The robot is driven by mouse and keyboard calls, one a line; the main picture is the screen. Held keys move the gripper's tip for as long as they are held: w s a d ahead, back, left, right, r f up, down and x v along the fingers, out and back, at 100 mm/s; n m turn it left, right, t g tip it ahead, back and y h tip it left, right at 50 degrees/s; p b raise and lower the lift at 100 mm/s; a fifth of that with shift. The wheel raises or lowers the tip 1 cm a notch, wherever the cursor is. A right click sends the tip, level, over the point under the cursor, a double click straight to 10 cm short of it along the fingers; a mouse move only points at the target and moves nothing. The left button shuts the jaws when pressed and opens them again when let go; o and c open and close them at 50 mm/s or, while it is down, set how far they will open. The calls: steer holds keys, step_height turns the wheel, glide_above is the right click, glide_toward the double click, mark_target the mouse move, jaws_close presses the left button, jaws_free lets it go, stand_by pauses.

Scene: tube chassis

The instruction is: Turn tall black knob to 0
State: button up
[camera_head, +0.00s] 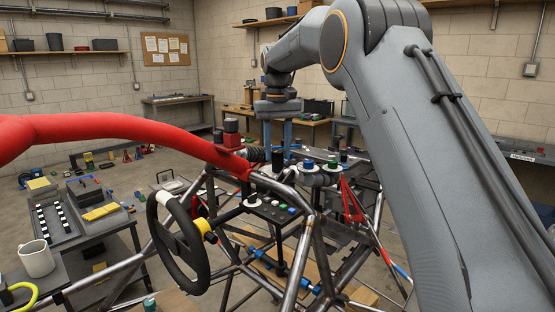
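My gripper (278,148) points down over the tube chassis, with its two blue fingers apart. A tall black knob (277,161) appears to stand just below and between the fingertips. I cannot tell whether the fingers touch it. Its markings and the 0 are too small to read. To its right, a blue-topped knob (308,164) and a dark knob with a green part (332,164) sit on pale round bases.
A button panel (270,208) with a white knob is below the knobs. A steering wheel (180,245) is at front left. A thick red tube (110,127) crosses the left side. Chassis tubes (295,255) surround the area. A side table (70,215) stands left.

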mark_target(278, 151)
steer(key=shift+r+b, duration=0.55)
steer(key=shift+r, duration=2.1)
